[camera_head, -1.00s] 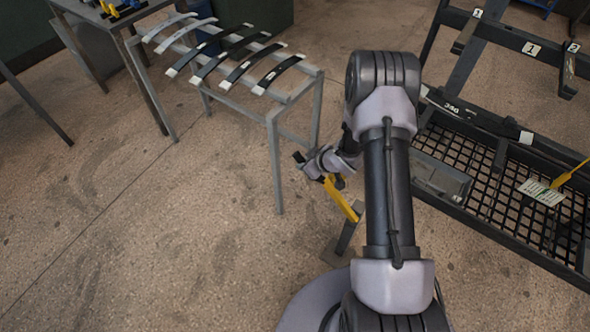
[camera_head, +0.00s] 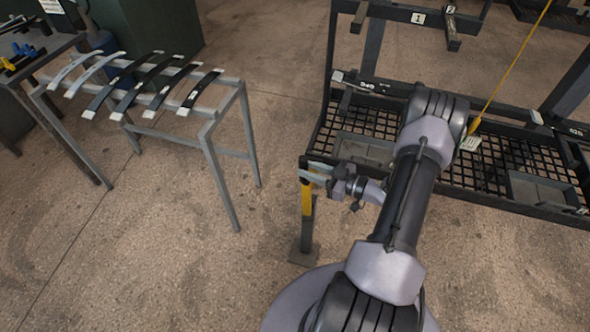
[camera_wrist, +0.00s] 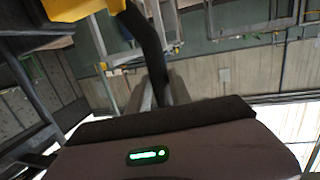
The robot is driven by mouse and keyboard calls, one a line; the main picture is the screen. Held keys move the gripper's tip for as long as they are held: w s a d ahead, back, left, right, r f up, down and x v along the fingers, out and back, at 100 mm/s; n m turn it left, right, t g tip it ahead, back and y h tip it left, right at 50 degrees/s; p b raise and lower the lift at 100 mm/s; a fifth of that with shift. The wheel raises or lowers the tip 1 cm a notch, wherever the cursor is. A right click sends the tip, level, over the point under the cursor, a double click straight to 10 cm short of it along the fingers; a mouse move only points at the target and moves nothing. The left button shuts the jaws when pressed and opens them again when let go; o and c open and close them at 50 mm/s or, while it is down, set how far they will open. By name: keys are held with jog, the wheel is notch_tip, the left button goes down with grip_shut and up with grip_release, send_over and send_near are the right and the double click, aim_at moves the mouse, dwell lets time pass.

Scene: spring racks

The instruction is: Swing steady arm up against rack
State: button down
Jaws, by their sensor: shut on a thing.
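The steady arm (camera_head: 306,196) is a yellow bar by a grey post with a flat foot, at the left front corner of the dark rack (camera_head: 500,196). In the head view it stands nearly upright, its upper end close to the rack's corner; I cannot tell whether it touches. My gripper (camera_head: 318,174) is shut on the steady arm near its upper end, coming from the right. The fingertips are small and partly hidden. In the wrist view a yellow piece of the steady arm (camera_wrist: 68,8) shows at the top left, beside a dark finger.
The rack has a mesh shelf, grey trays (camera_head: 364,149) and numbered upper bars (camera_head: 418,18). A yellow cord with a tag (camera_head: 469,144) hangs at its front. A grey stand (camera_head: 216,150) with several curved leaf springs (camera_head: 145,84) is at the left. The floor between is clear.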

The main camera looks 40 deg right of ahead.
jog(key=shift+s+d+f+t, duration=0.15)
jog(key=shift+s+d+t, duration=0.15)
jog(key=shift+s+d, duration=0.25)
jog(key=c, duration=1.2)
grip_release()
jog(key=shift+s, duration=0.1)
jog(key=shift+o, duration=0.2)
jog(key=p+v, duration=0.3)
jog(key=v, duration=1.4)
jog(key=shift+s+p, duration=0.15)
jog(key=shift+p, duration=0.2)
jog(key=shift+d, duration=0.15)
